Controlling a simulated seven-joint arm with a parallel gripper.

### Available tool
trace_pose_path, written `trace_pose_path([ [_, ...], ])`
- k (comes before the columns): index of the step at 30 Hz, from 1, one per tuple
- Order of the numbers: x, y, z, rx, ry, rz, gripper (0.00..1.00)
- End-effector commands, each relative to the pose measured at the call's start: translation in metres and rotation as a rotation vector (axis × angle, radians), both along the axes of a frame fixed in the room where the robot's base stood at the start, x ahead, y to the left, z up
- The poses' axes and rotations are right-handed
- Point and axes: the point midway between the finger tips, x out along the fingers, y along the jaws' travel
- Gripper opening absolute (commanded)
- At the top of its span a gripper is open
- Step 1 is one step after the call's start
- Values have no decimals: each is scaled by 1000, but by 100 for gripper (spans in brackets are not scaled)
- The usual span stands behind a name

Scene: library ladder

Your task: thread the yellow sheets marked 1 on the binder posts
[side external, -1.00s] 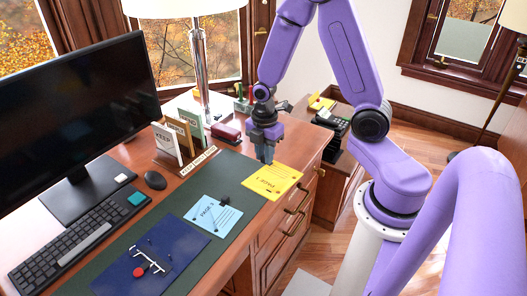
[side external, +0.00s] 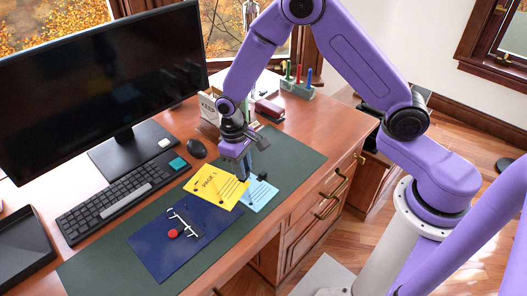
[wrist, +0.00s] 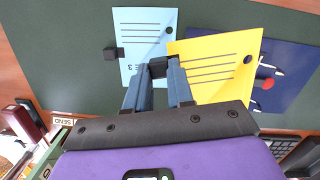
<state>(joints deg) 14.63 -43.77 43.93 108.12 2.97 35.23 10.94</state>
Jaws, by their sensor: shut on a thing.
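My gripper (side external: 242,177) is shut on the yellow sheet (side external: 213,187) marked PAGE 1, pinching its right edge. The wrist view shows the fingertips (wrist: 158,68) at one edge of the yellow sheet (wrist: 215,65). The sheet overlaps part of the blue sheet (side external: 262,197) and reaches over the upper edge of the navy binder (side external: 160,252). Dark hole marks show on the yellow sheet. The binder's pale metal posts (side external: 186,221) and red knob (side external: 173,233) are uncovered beside the sheet. Its height above the binder is hard to tell.
A black block (wrist: 110,53) sits at the blue sheet's edge. A keyboard (side external: 120,197), mouse (side external: 197,149) and monitor (side external: 100,75) stand to the left. A red stapler (side external: 270,110) lies behind my arm. The green mat (side external: 100,270) is bare at front left.

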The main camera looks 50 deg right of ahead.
Motion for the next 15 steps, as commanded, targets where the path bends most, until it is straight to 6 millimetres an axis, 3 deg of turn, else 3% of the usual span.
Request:
trace_pose_path([
  [6,0,37,-9,-4,21,-210,0],
  [15,0,46,-11,-3,26,-273,0],
])
